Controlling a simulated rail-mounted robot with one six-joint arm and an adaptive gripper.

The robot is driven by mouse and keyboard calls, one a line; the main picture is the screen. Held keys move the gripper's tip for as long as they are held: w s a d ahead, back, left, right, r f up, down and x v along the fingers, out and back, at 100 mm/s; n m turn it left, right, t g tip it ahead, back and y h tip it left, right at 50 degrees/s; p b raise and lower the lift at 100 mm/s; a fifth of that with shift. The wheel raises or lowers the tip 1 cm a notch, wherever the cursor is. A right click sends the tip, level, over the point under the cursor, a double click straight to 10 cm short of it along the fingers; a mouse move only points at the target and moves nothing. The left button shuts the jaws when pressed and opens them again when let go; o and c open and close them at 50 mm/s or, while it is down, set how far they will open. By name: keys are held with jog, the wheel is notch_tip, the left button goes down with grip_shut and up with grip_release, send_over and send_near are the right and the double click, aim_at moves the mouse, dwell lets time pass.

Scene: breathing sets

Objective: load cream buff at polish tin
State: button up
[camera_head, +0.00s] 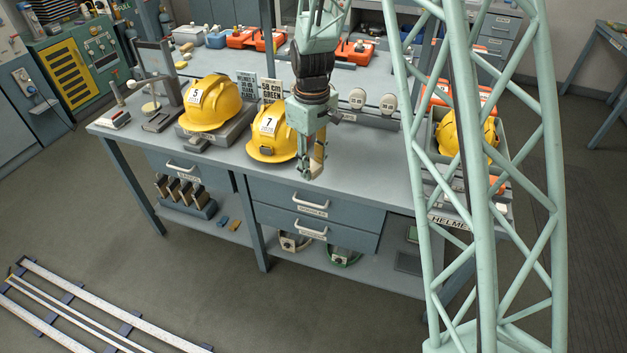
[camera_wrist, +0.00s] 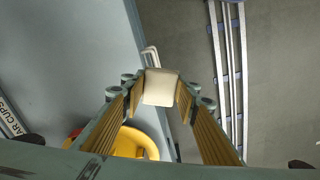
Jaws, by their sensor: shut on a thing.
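In the wrist view my gripper (camera_wrist: 161,95) is shut on a cream block, the cream buff (camera_wrist: 161,87), held between the fingertips. The buff is clear of the bench top, with the bench edge and floor behind it. In the head view the buff is hard to make out between the fingers. I cannot pick out the polish tin for certain in either view.
Yellow helmets marked 5 (camera_head: 212,104) and 7 (camera_head: 268,140) stand on the workbench (camera_head: 365,165). Another helmet (camera_head: 466,135) sits in a bin at right. Small stands (camera_head: 160,115) are at the left end. Drawers (camera_head: 310,205) are below my gripper. The bench top right of it is clear.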

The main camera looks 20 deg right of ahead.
jog(key=w+d+r+m+b, duration=0.1)
jog(key=w+d+r+m, duration=0.1)
jog(key=w+r+m, duration=0.8)
jog(key=shift+w+d+r, duration=0.25)
jog(key=shift+r, duration=0.7)
jog(key=shift+a, duration=0.1)
